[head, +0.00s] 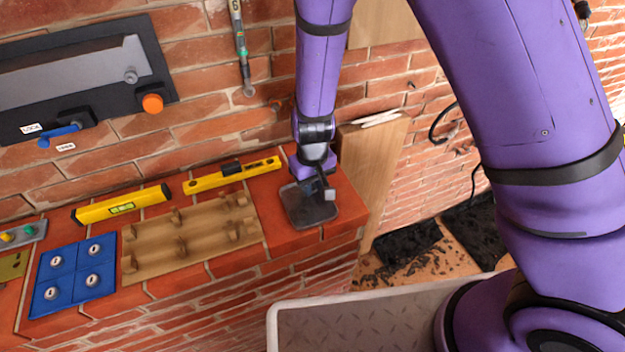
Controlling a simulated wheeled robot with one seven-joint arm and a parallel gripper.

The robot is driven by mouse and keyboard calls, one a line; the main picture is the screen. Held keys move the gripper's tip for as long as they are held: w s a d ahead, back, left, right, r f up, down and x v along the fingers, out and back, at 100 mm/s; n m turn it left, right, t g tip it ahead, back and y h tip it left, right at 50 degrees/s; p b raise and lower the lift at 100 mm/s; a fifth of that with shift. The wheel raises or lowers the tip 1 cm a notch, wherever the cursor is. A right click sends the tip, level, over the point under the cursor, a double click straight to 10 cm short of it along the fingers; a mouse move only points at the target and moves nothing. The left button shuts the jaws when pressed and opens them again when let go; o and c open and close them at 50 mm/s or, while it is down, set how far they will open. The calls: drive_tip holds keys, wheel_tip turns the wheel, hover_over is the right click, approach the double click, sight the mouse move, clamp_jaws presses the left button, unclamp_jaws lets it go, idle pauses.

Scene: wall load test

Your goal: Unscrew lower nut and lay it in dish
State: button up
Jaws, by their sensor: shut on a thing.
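A dark square dish (302,218) lies on the brick ledge near its right end. My gripper (322,190) points down over the dish, low and close to it. It is shut on a small grey piece (329,195), too small in the head view to tell for certain that it is the nut. Whether this piece touches the dish is unclear. On the wall at upper left, a dark panel (100,95) carries a grey round fitting (130,75) and, lower, an orange knob (152,103). Which bolt the lower nut belongs to cannot be told.
Left of the dish, a wooden rack with pegs (190,240) and a blue block (72,275) lie on the ledge. Two yellow levels (120,205) (232,174) lie behind them. A rod (240,45) hangs on the wall. A wooden board (370,170) leans right of the ledge.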

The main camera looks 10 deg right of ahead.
drive_tip(key=o, duration=0.9)
drive_tip(key=shift+c, duration=0.2)
drive_tip(key=shift+d, duration=0.1)
drive_tip(key=shift+c, duration=1.2)
drive_tip(key=shift+w+r, duration=0.1)
drive_tip(key=shift+r, duration=0.2)
drive_tip(key=shift+o, duration=1)
drive_tip(key=shift+r, duration=3.2)
